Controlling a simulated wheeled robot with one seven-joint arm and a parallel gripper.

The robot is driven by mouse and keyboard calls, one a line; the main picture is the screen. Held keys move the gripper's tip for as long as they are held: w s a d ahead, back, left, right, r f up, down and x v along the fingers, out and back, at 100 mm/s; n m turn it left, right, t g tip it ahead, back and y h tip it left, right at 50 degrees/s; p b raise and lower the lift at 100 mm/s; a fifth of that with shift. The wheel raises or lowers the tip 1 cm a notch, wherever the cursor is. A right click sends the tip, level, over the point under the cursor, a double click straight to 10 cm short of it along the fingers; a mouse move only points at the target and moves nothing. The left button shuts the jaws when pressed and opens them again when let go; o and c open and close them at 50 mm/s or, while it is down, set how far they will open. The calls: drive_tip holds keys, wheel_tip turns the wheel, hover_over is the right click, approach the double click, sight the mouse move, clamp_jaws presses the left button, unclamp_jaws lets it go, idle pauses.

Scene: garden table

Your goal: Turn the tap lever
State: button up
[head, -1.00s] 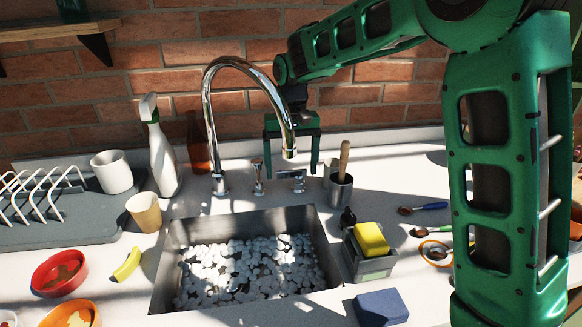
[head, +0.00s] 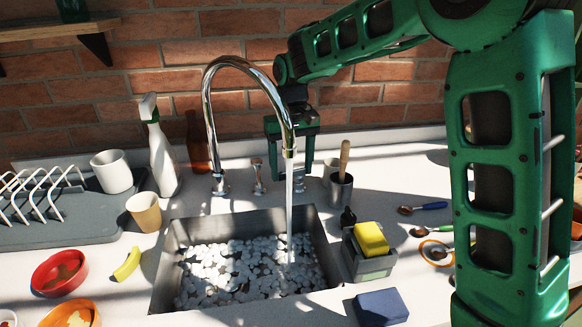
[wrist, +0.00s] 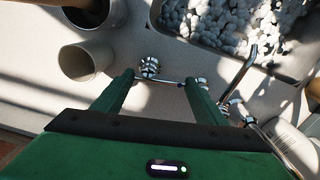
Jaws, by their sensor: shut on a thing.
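The chrome tap (head: 212,110) arches over the steel sink (head: 325,255). A stream of water (head: 289,200) runs from its spout into the sink. My gripper (head: 295,168) points down behind the spout, over the right tap handle. In the head view the spout and the fingers largely hide the lever.
A grey cup with a wooden-handled tool (head: 341,190) stands close right of my gripper. A sponge holder (head: 372,265) sits right of the sink. A spray bottle (head: 163,160) and brown bottle (head: 197,145) stand left of the tap.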

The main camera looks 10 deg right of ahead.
drive_tip(key=n, duration=0.4)
drive_tip(key=shift+s+d, duration=0.2)
drive_tip(key=shift+s, duration=0.15)
drive_tip(key=shift+s+d+n, duration=0.1)
drive_tip(key=shift+n, duration=0.75)
drive_tip(key=shift+s+d+n, duration=0.1)
drive_tip(key=shift+n, duration=0.75)
drive_tip(key=o, duration=1.1)
drive_tip(key=shift+c, duration=0.2)
drive_tip(key=shift+n, duration=0.3)
wheel_tip(320, 180, up, 11)
drive_tip(key=shift+f, duration=0.15)
